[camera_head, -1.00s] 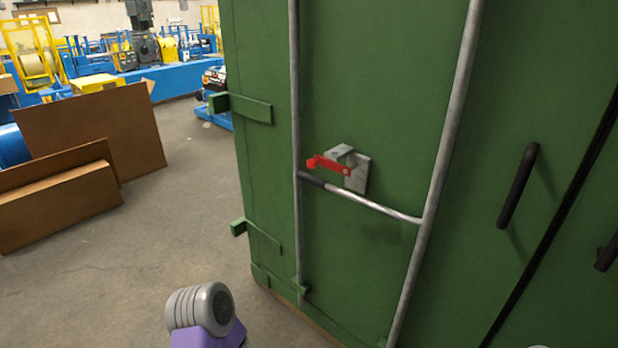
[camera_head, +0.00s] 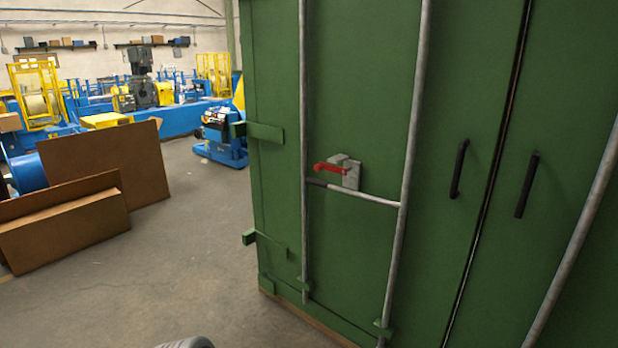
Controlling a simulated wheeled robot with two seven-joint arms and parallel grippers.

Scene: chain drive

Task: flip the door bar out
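The door bar (camera_head: 360,195) is a grey, roughly horizontal handle with a dark grip at its left end. It joins the right vertical rod (camera_head: 412,140) and reaches across to the left vertical rod (camera_head: 304,130) on the green door (camera_head: 355,80). A red latch lever (camera_head: 332,168) on a grey bracket (camera_head: 350,174) sits just above the bar. Neither gripper is in view. Only a grey rounded piece, likely part of my arm, shows at the bottom edge, well below and left of the bar.
Two black handles (camera_head: 459,168) (camera_head: 527,184) stand right of the bar, either side of the door seam. Green hinges (camera_head: 262,132) stick out at the left edge. Brown boards (camera_head: 110,170) stand at left. The concrete floor (camera_head: 190,255) between is clear.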

